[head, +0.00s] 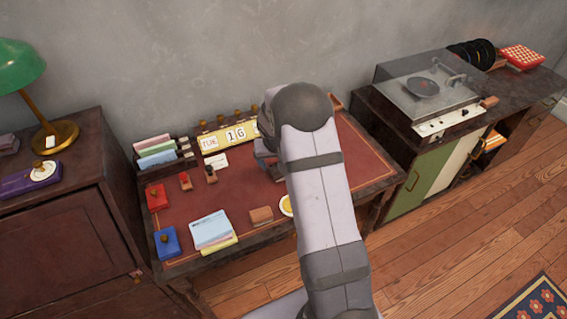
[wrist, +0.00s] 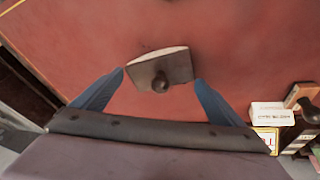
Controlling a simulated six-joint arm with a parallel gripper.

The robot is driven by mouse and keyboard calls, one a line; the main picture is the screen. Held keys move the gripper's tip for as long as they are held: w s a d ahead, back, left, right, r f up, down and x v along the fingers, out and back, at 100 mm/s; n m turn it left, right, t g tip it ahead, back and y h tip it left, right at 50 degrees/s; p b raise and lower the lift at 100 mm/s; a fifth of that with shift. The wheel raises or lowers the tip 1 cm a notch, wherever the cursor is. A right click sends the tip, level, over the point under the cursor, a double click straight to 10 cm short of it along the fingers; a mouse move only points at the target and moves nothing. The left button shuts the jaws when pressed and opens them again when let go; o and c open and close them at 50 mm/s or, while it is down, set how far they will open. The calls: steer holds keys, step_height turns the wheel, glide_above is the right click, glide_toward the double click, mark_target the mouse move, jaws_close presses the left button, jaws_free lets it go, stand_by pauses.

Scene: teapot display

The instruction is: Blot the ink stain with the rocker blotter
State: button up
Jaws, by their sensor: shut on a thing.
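The rocker blotter (wrist: 178,68) shows in the wrist view as a dark brown block with a round knob and a pale curved edge. My gripper (wrist: 160,76) is shut on it, with one blue fingertip at each end. The blotter is over the red desk top; I cannot tell whether it touches it. I see no clear ink stain; a few faint dark specks lie just beyond the blotter's pale edge in the wrist view.
The red-topped desk (head: 233,190) holds a yellow-framed calendar (head: 222,137), stamps, a blue pad (head: 167,241), a red box (head: 157,197), papers (head: 212,230) and a brown block (head: 261,215). A record player (head: 425,85) stands at right. Red surface around the blotter is clear.

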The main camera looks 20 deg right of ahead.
steer(key=shift+s+a+f+h+b, duration=0.2)
steer(key=shift+h+b, duration=0.1)
steer(key=shift+b, duration=0.95)
steer(key=shift+d+y+p, duration=0.25)
steer(key=shift+y+p, duration=0.25)
steer(key=shift+p, duration=1.95)
steer(key=shift+w+d+r+y+p, duration=0.25)
steer(key=shift+d+y+p, duration=0.3)
steer(key=shift+p, duration=3.45)
steer(key=shift+d+y+p, duration=0.25)
steer(key=shift+y+p, duration=0.4)
steer(key=shift+p, duration=0.7)
steer(key=shift+d+f+m+b, duration=0.15)
steer(key=shift+m+b, duration=0.15)
steer(key=shift+b, duration=0.1)
